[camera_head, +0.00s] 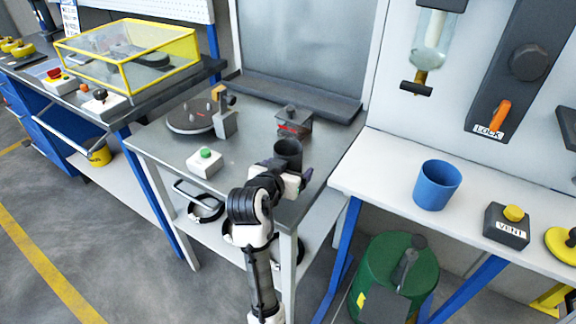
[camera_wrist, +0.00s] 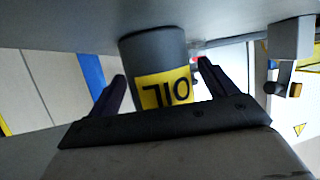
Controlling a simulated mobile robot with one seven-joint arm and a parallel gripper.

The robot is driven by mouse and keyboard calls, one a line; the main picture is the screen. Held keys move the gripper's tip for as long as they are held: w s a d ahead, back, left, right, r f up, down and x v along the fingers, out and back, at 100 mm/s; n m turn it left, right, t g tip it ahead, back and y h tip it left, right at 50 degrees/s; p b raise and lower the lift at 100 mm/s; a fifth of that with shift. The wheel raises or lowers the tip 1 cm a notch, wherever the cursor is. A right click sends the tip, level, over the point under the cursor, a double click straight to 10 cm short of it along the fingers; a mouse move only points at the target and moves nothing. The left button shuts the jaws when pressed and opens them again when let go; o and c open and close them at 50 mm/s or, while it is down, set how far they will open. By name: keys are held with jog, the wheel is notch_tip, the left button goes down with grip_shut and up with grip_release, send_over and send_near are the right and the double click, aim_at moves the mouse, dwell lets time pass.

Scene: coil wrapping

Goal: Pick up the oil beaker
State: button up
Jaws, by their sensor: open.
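The oil beaker is a dark grey cup (camera_head: 288,150) standing near the front right edge of the grey metal table. In the wrist view the oil beaker (camera_wrist: 155,52) shows a yellow label reading OIL, upside down in the picture. My gripper (camera_head: 290,178) is at the beaker's near side, and the arm hides the beaker's lower part in the head view. In the wrist view my gripper (camera_wrist: 162,85) is open, with one dark finger on each side of the beaker. I cannot tell whether either finger touches it.
The grey table (camera_head: 160,150) also carries a round dark turntable (camera_head: 188,118), a white box with a green button (camera_head: 205,162) and a dark box with red marking (camera_head: 293,122). A blue cup (camera_head: 437,185) and a VENT box (camera_head: 507,226) stand on the white right-hand bench.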

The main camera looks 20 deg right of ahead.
jog(key=shift+w+d+f, duration=0.15)
jog(key=shift+w, duration=0.05)
jog(key=c, duration=1.2)
jog(key=shift+r, duration=0.3)
notch_tip(320, 180, up, 19)
jog(key=shift+s+r, duration=0.1)
dwell(0.6)
